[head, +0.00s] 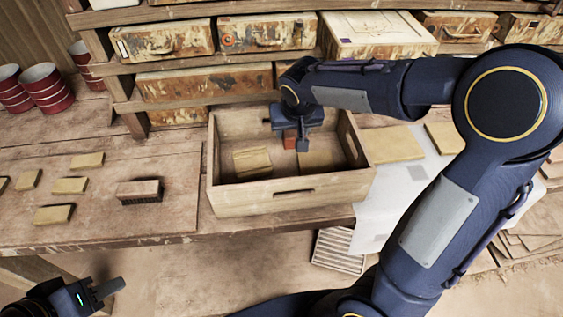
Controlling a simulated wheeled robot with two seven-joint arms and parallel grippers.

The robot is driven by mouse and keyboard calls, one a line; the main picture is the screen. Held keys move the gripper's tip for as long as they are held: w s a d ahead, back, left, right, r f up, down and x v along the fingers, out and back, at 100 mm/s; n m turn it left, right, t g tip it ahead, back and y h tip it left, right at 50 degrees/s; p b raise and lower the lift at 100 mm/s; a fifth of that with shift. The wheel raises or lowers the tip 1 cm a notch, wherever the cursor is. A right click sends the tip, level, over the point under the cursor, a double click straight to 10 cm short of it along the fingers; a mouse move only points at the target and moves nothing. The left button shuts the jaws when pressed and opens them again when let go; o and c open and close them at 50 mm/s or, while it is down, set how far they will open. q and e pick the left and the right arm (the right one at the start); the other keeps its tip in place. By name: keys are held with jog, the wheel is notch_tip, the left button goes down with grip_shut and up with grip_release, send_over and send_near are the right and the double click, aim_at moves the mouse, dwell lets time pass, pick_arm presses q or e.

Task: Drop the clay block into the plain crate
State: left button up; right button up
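The plain crate (290,200) is an open, pale wooden box on the workbench, with a slot in its front wall. My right gripper (290,138) reaches down over the crate's inside, towards its back. A small reddish block, which looks like the clay block (290,140), shows between its fingers, and the gripper appears shut on it. The block's underside and any gap to the crate floor are hard to judge. My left gripper (107,289) is at the bottom left, in front of the bench and empty; its finger opening is unclear.
Tan pieces (252,161) lie inside the crate. Several tan blocks (70,186) and a brush (139,191) lie on a board left of it. Red-and-white cups (46,86) stand at far left. Shelves with worn cases (267,33) rise close behind. Tan slabs (391,144) lie to the right.

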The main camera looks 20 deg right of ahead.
jog(key=o, duration=0.5)
jog(key=shift+c, duration=0.2)
jog(key=v, duration=0.8)
jog(key=s, duration=0.3)
jog(key=s+d+f+y, duration=0.1)
jog(key=s, duration=0.3)
jog(key=s+y, duration=0.1)
jog(key=s, duration=0.2)
jog(key=shift+s+d+f, duration=0.15)
jog(key=shift+d+f, duration=0.15)
jog(key=shift+d, duration=0.1)
jog(key=s+a+f+n+t+y, duration=0.1)
jog(key=s+a+f+y, duration=0.1)
jog(key=s, duration=0.9)
notch_tip(320, 180, down, 2)
jog(key=shift+a+y, duration=0.4)
jog(key=shift+a, duration=0.4)
